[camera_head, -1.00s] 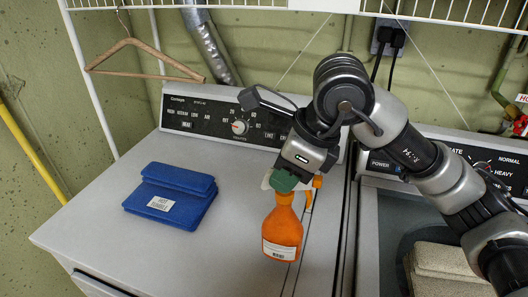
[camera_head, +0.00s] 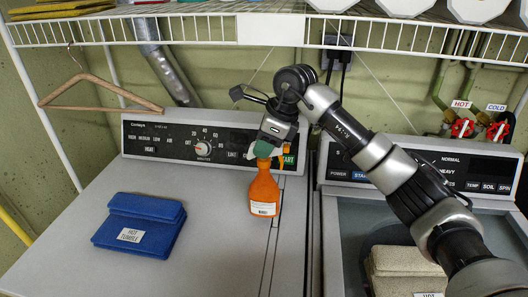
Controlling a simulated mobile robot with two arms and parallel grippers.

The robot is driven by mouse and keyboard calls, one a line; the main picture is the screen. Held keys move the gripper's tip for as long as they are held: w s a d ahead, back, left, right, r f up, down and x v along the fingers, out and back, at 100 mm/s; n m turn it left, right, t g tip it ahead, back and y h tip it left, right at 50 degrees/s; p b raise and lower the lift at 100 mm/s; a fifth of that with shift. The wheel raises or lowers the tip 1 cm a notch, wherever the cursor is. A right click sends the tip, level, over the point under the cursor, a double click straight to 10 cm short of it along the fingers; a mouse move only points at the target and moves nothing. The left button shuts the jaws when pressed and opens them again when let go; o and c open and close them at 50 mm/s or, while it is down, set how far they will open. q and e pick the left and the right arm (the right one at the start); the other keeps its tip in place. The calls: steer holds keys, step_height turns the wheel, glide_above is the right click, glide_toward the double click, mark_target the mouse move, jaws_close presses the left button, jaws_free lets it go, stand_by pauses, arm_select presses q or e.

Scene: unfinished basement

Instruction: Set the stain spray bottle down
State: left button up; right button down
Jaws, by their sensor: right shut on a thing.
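The stain spray bottle (camera_head: 264,191) is orange with a white label and a green and white spray head. It hangs upright from my right gripper (camera_head: 266,150), which is shut on its spray head. The bottle is over the right part of the dryer top (camera_head: 225,250), in front of the control panel. I cannot tell whether its base touches the surface. My left gripper is not in view.
A folded blue cloth (camera_head: 145,215) with a "HOT TUMBLE" tag lies on the dryer's left part. Dryer top between cloth and bottle is clear.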

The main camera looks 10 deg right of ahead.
step_height(320, 180, down, 2)
steer(key=shift+f+p, duration=0.25)
steer(key=shift+p, duration=0.5)
steer(key=shift+f, duration=0.45)
steer(key=shift+f, duration=0.1)
steer(key=c, duration=0.9)
jaws_free()
steer(key=b+v, duration=0.2)
steer(key=v, duration=0.5)
steer(key=shift+f, duration=0.1)
steer(key=shift+d+r, duration=0.1)
steer(key=shift+r, duration=0.3)
